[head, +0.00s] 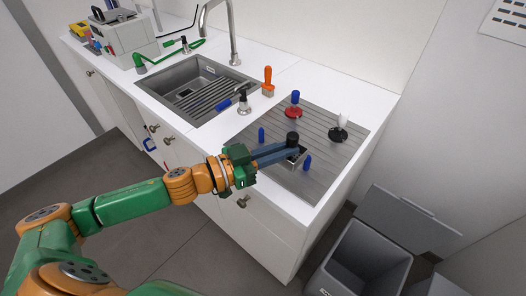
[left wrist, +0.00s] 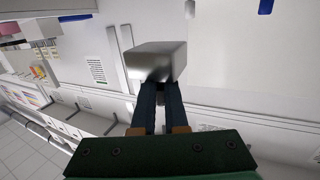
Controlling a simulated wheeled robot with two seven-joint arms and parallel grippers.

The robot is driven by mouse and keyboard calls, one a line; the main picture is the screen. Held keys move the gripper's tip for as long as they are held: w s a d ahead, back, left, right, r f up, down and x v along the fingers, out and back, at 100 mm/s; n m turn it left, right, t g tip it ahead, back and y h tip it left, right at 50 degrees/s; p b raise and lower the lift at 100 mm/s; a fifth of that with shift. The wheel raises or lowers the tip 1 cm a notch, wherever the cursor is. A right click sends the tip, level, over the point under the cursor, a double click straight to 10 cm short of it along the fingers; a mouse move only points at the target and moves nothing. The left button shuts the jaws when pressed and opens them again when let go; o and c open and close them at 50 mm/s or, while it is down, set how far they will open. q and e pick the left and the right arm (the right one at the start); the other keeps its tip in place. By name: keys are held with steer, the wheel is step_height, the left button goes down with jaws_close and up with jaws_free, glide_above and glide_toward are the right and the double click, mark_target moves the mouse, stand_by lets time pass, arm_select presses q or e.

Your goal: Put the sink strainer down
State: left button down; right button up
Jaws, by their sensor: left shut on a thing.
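My left gripper (head: 291,153) reaches in from the left over the grey ribbed drainboard (head: 325,110). Its blue fingers are shut on a small box-like metal piece with a black knob, which I take for the sink strainer (head: 298,161). The black knob shows just above the fingertips. In the left wrist view, the strainer's smooth grey metal body (left wrist: 157,60) sits at the end of the fingers (left wrist: 158,100). I cannot tell whether its underside touches the board. My right gripper is in neither view.
A red disc with a blue knob (head: 294,110) and a black disc with a white knob (head: 338,134) stand on the board. The sink (head: 180,88) lies left, an orange-handled block (head: 267,82) behind. An open grey bin (head: 368,255) stands below.

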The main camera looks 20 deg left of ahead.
arm_select(q)
steer(key=w+a+f, duration=0.1)
steer(key=f, duration=0.1)
steer(key=w+a+f+b, duration=0.1)
steer(key=w+a+f, duration=0.3)
steer(key=shift+w+a+f, duration=0.15)
steer(key=shift+f, duration=0.25)
step_height(320, 180, down, 3)
steer(key=shift+w+b, duration=0.1)
steer(key=shift+b, duration=0.55)
steer(key=shift+f, duration=0.25)
steer(key=shift+a, duration=0.1)
steer(key=shift+f, duration=0.2)
steer(key=c, duration=0.9)
jaws_free()
steer(key=shift+r, duration=0.1)
steer(key=shift+c, duration=0.2)
steer(key=shift+r, duration=0.15)
